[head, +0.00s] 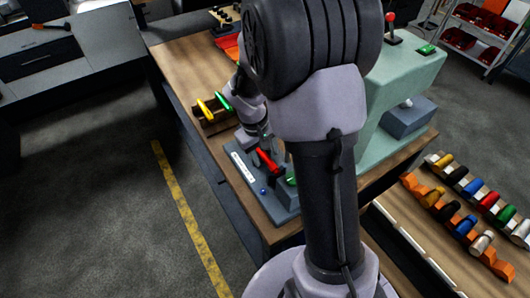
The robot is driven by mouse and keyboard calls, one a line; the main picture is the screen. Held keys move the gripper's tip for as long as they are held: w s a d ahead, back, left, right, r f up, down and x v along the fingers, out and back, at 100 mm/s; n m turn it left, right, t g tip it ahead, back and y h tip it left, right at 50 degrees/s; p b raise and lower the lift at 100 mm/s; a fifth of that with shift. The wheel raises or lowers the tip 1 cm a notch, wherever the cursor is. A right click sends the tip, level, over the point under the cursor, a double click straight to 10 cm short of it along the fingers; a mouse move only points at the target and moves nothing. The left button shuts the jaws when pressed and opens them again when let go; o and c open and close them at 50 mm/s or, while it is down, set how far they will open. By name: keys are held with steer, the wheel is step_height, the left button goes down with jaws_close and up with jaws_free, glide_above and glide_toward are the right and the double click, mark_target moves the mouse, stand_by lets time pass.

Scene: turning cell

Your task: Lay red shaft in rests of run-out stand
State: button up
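The red shaft (267,161) shows as a short slanting red piece over the run-out stand. The stand (243,172) has a flat blue-grey base with a white label, on the wooden bench. My gripper (260,147) points down at the red shaft, right at or just above it. The fingers are small, dark and partly covered by my own arm, so I cannot tell whether they are closed on the shaft. I also cannot tell whether the shaft touches the rests, which are mostly hidden.
A dark rack (212,114) with a yellow and a green shaft stands behind the stand. A pale green machine (402,80) stands to the right. At lower right, orange racks (453,236) hold several coloured shafts. The floor left of the bench (180,75) is clear, with a yellow line.

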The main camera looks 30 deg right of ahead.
steer(key=a+r+p, duration=0.3)
steer(key=r+p, duration=0.2)
steer(key=r, duration=1.2)
steer(key=shift+a, duration=0.2)
steer(key=shift+s, duration=0.1)
steer(key=s+a+f+m+t+y+b, duration=0.2)
steer(key=s+a+t+b, duration=0.1)
steer(key=s+a+b, duration=0.3)
steer(key=s+a+f+m+t+y+b, duration=0.2)
steer(key=s+a+b, duration=0.4)
steer(key=s, duration=0.5)
steer(key=shift+a+f+m+t+b, duration=0.2)
steer(key=shift+m+t+b, duration=0.15)
steer(key=shift+m+t, duration=0.05)
